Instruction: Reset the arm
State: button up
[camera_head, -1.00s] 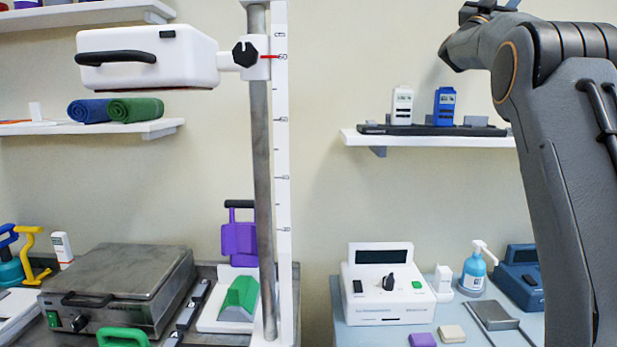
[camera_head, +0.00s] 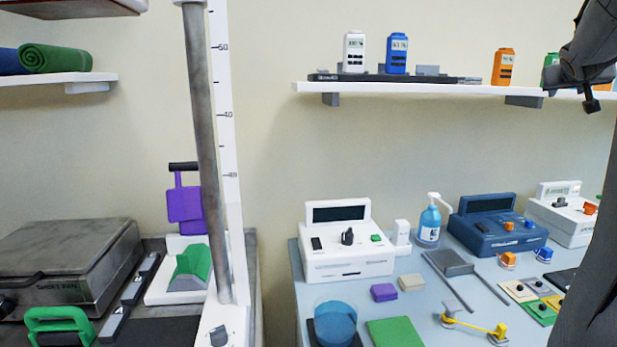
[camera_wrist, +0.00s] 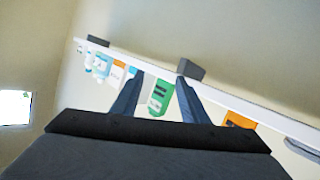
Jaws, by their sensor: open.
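My gripper (camera_wrist: 159,100) shows in the wrist view with its two dark fingers apart. A green device (camera_wrist: 160,96) on the shelf shows in the gap between them, farther off, and nothing is held. In the head view my grey arm (camera_head: 583,52) runs down the right edge, its upper part in front of the right end of the wall shelf. Much of the arm is cut off by the frame, and I cannot make out the fingers there.
The wall shelf (camera_head: 440,90) holds white (camera_head: 354,52), blue (camera_head: 397,54) and orange (camera_head: 503,67) devices. Below, a blue-grey table (camera_head: 415,290) carries a white console (camera_head: 345,240), a pump bottle (camera_head: 430,222) and a blue console (camera_head: 497,226). A metal post (camera_head: 207,150) stands left.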

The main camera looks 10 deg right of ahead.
jog(key=w+a+f+n+y+p, duration=0.1)
jog(key=w+a+f+n+y, duration=0.15)
jog(key=a+f, duration=0.55)
jog(key=w+a+f+n+y+p, duration=0.1)
jog(key=w+a+f+n+y, duration=0.15)
jog(key=a+f, duration=0.5)
jog(key=s+a+f+g+y+p, duration=0.1)
jog(key=s+a+f, duration=0.1)
jog(key=a+f, duration=0.35)
jog(key=s+a+f+g+y, duration=0.1)
jog(key=a+f, duration=0.2)
jog(key=a, duration=0.6)
jog(key=s+a+f+n+g+y+p, duration=0.1)
jog(key=s+a+f, duration=0.5)
jog(key=s+a, duration=0.6)
jog(key=s+a+f+n+g+y+p, duration=0.1)
jog(key=s+a+f+g, duration=0.4)
jog(key=s+a, duration=0.7)
jog(key=a+f+y+p, duration=0.1)
jog(key=a+y, duration=0.1)
jog(key=a, duration=0.2)
jog(key=shift+s+f+g, duration=0.2)
jog(key=shift+f+g, duration=0.1)
jog(key=shift+f, duration=0.1)
